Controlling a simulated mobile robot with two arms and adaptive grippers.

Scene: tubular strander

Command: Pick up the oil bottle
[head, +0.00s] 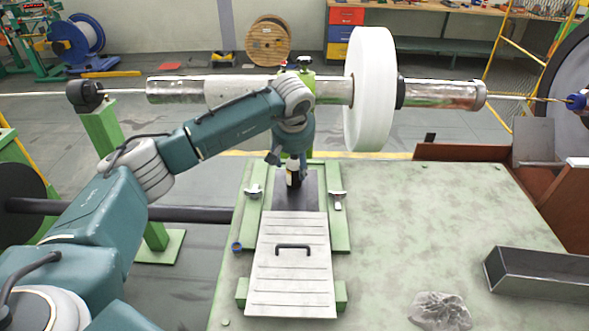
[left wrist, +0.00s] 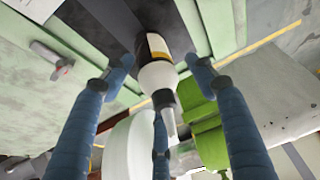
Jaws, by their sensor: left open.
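The oil bottle (head: 293,178) is small and dark with a pale label. It stands on a dark plate at the back of the green table, in the middle of the head view. In the left wrist view the bottle (left wrist: 157,58) shows a white and yellow label, a dark collar and a pale nozzle pointing towards the camera. My left gripper (head: 291,160) is over the bottle, partly hiding its top. In the wrist view its blue fingers (left wrist: 159,82) are spread around the bottle's upper part, with gaps visible at both sides. My right gripper is not in view.
A ribbed light cover (head: 292,268) with a black handle lies in front of the bottle. Clamps (head: 337,199) flank the dark plate. A large white disc (head: 371,90) on a metal tube stands behind. A dark metal box (head: 540,274) and a crumpled clear bag (head: 440,310) lie right.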

